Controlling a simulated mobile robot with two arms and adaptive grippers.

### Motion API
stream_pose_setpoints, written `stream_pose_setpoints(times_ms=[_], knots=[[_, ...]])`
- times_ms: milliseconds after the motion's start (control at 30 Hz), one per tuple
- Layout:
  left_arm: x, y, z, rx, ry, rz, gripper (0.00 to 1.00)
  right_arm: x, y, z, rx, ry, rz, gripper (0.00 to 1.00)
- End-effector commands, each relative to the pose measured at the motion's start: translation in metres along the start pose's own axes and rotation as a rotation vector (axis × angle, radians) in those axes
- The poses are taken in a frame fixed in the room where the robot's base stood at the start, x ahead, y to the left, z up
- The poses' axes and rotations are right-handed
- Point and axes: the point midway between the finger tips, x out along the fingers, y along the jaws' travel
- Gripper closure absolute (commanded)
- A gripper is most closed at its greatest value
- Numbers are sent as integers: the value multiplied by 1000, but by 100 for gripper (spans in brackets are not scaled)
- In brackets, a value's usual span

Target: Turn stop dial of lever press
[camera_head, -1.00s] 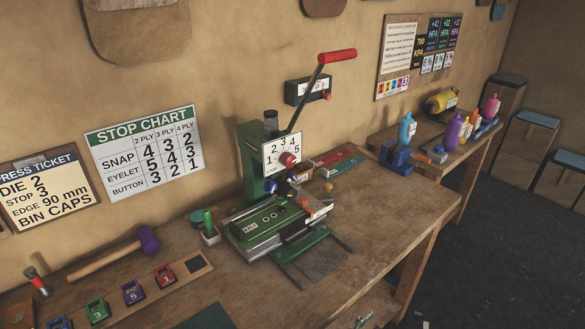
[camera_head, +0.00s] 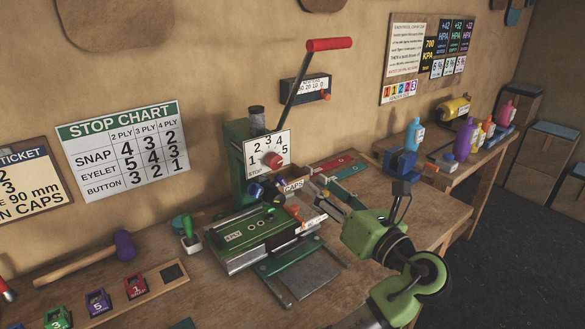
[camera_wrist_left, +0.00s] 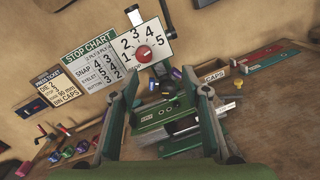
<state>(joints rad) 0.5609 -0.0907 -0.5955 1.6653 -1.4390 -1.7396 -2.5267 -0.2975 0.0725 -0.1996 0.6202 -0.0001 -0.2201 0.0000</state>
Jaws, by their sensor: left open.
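The lever press (camera_head: 240,160) is green with a long red-handled lever slanting up to the right. Its stop dial (camera_head: 272,159) is a red knob on a white plate numbered 1 to 5; I cannot tell which number it points at. The dial also shows in the left wrist view (camera_wrist_left: 143,53), above and between the fingers. My left gripper (camera_head: 314,197) is to the right of and below the dial, apart from it, with its arm in the lower right. In the left wrist view its fingers (camera_wrist_left: 161,80) are spread and empty. My right gripper is not in view.
A stop chart (camera_head: 124,150) and a job ticket (camera_head: 32,190) hang on the wall at left. A mallet (camera_head: 124,246) and coloured dies (camera_head: 97,303) lie on the bench. The caps bin (camera_head: 293,185) is just right of the press. Bottles stand on the far bench.

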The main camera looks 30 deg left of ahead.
Motion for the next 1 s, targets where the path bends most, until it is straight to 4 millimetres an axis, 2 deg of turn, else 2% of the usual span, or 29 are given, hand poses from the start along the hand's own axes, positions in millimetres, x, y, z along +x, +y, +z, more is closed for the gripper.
stream_pose_setpoints(times_ms=[100,267,367,800,1000], knots=[[-3,21,-1,-38,48,70,57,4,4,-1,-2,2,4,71],[4,29,-2,-47,64,93,57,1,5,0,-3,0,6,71],[19,31,-2,-45,63,94,57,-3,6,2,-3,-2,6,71],[108,38,-8,-43,62,91,57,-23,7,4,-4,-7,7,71],[129,39,-10,-44,63,88,57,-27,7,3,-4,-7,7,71]])
